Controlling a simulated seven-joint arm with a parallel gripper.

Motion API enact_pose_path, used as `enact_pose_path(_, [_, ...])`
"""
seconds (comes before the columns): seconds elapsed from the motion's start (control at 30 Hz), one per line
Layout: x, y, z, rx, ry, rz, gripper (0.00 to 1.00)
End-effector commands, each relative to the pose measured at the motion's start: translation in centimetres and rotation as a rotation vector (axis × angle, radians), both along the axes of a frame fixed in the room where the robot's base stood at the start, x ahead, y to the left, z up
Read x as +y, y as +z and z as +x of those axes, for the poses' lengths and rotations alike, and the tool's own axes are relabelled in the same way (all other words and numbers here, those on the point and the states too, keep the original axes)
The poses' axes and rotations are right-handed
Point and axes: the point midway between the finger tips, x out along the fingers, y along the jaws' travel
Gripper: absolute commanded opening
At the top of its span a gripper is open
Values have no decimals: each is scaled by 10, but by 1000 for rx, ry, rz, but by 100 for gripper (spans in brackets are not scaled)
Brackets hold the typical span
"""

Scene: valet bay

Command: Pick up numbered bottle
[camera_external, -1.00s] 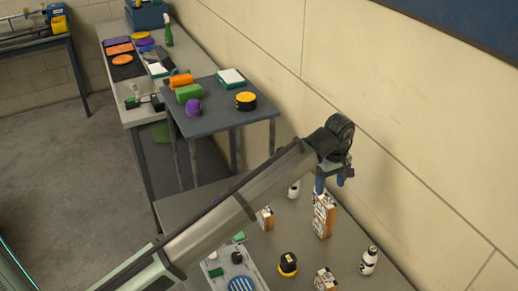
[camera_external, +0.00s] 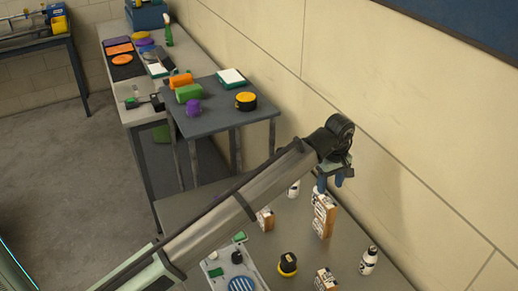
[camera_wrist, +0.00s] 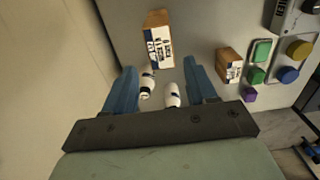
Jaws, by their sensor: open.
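My gripper (camera_external: 331,184) is open above the near table, close to the wall. In the wrist view its two blue fingers (camera_wrist: 162,98) point down towards two small white bottles. One white bottle with a dark band (camera_wrist: 147,82) is near the left finger; the other white bottle (camera_wrist: 172,95) is nearer the right finger. Neither is visibly gripped. In the external view one white bottle (camera_external: 293,189) stands left of the gripper. Another white bottle with a dark cap (camera_external: 368,261) stands at the front right, away from the gripper. No number is legible.
A tall printed box (camera_external: 323,216) stands just below the gripper; it also shows in the wrist view (camera_wrist: 158,40). Smaller boxes (camera_external: 265,219) (camera_external: 326,280) and a black-and-yellow round item (camera_external: 288,264) stand nearby. A panel with coloured pieces (camera_external: 222,270) lies left. The wall is close on the right.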

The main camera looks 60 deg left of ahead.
Motion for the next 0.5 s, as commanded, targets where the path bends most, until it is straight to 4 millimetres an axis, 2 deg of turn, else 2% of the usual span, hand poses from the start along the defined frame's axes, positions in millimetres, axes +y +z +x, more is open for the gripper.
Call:
enact_pose_path(0.17, [2,-7,-9,0,-21,-46,57])
enact_pose_path(0.5, [6,-44,-70,-68,-194,-468,57])
